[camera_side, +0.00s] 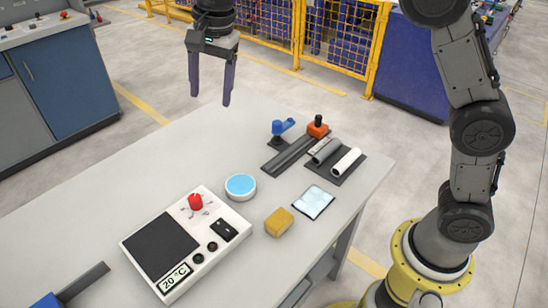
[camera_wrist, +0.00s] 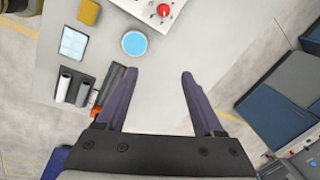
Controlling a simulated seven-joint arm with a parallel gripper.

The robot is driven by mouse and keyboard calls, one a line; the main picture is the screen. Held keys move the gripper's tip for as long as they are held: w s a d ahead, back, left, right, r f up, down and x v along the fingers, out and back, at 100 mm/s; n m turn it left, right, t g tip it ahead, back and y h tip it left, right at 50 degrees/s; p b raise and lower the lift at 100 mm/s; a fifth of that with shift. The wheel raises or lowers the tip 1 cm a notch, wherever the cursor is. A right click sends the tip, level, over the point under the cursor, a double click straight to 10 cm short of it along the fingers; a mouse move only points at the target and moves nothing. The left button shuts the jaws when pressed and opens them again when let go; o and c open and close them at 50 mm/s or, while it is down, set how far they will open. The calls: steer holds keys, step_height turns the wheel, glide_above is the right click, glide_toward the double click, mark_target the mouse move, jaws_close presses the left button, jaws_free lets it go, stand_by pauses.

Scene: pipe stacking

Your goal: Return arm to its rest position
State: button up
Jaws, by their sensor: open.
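My gripper (camera_side: 210,92) is open and empty, raised in the air above the far edge of the table in the side view. Its two dark purple fingers also show in the wrist view (camera_wrist: 158,78), pointing at the bare tabletop between them. Nothing lies between the fingers. My gripper is apart from everything on the table. A white pipe (camera_side: 347,161) and a grey pipe (camera_side: 325,150) lie side by side on a dark holder (camera_side: 338,178) at the table's right side. In the wrist view the white pipe (camera_wrist: 64,84) and the grey pipe (camera_wrist: 82,90) are at the left.
The table (camera_side: 120,205) bears a hot plate (camera_side: 185,245), a blue-filled dish (camera_side: 240,186), a yellow sponge (camera_side: 279,222), a pale pad (camera_side: 313,202), a blue clamp (camera_side: 281,128) and an orange-and-black part (camera_side: 318,127). A yellow fence (camera_side: 340,40) stands behind.

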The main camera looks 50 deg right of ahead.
steer(key=s+d+r+n+t, duration=0.25)
steer(key=s+d, duration=0.35)
steer(key=s, duration=0.4)
steer(key=s+d+r+n+t, duration=0.1)
steer(key=s+d+r, duration=0.3)
steer(key=s+d, duration=0.4)
steer(key=s+d+f+n, duration=0.1)
steer(key=s+f+n, duration=0.8)
steer(key=s+f, duration=0.2)
steer(key=shift+s+h, duration=0.3)
steer(key=shift+s, duration=0.7)
